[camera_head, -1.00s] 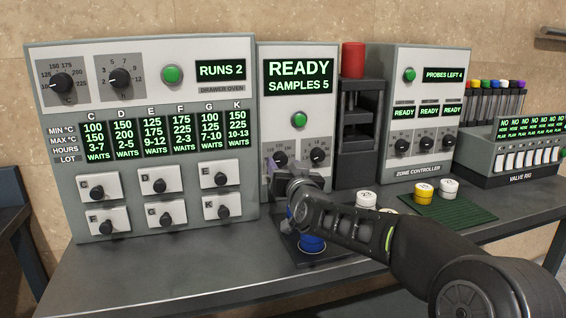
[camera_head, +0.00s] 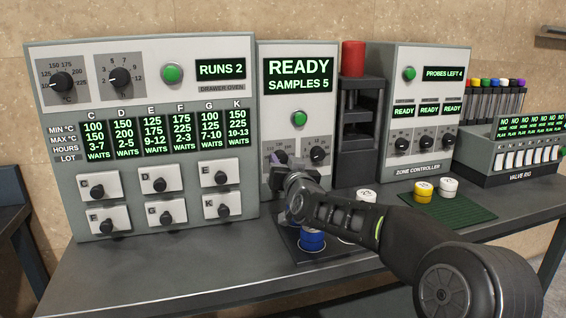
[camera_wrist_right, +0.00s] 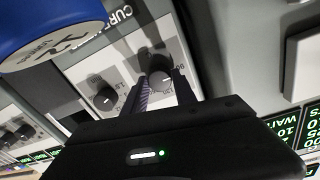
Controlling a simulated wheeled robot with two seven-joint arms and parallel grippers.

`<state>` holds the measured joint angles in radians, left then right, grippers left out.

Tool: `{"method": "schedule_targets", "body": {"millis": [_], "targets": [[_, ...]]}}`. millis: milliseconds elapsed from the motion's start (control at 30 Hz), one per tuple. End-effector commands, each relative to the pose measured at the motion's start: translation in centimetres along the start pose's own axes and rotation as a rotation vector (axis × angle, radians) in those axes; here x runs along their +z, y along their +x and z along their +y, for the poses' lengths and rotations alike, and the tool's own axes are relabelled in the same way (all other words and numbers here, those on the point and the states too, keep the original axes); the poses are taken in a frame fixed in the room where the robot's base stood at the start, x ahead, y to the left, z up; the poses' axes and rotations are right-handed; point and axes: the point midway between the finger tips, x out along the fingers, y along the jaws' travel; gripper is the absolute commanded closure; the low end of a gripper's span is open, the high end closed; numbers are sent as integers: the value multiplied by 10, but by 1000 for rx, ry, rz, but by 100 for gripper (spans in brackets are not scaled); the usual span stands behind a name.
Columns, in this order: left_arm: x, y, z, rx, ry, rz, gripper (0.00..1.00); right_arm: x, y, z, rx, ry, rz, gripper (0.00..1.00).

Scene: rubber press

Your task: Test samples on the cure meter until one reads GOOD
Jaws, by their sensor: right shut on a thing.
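The cure meter (camera_head: 299,123) stands in the middle of the bench; its screen reads READY, SAMPLES 5. It has a green button (camera_head: 299,118) and two black dials. My right gripper (camera_head: 280,165) is at the left dial and mostly hides it in the head view. In the wrist view its two fingers (camera_wrist_right: 163,92) are shut around that black knob (camera_wrist_right: 160,80); the other knob (camera_wrist_right: 105,97) is free beside it. A blue sample pot (camera_head: 312,240) sits on the dark plate before the meter, below my wrist. My left gripper is out of view.
A drawer oven (camera_head: 140,75) stands left. A black press with a red top (camera_head: 352,60), a zone controller (camera_head: 425,110) and a valve rig (camera_head: 520,165) stand right. Yellow (camera_head: 424,192) and white (camera_head: 448,188) pots sit on a green mat (camera_head: 465,211). My forearm partly hides white pots.

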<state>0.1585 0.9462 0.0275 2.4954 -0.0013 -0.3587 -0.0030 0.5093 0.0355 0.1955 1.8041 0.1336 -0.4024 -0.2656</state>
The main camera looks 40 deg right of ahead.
Motion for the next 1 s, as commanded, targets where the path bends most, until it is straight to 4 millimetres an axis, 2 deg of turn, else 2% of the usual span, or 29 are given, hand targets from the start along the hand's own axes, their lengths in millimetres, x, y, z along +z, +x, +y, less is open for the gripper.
{"method": "schedule_targets", "body": {"millis": [200, 667, 1000], "targets": [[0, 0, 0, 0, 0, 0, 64, 0, 0, 0, 0, 0, 0, 100], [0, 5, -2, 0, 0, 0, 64, 1, 0, 0, 0, 50, -2, 100], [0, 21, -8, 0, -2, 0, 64, 2, 0, 0, 1, 251, -11, 100]]}}
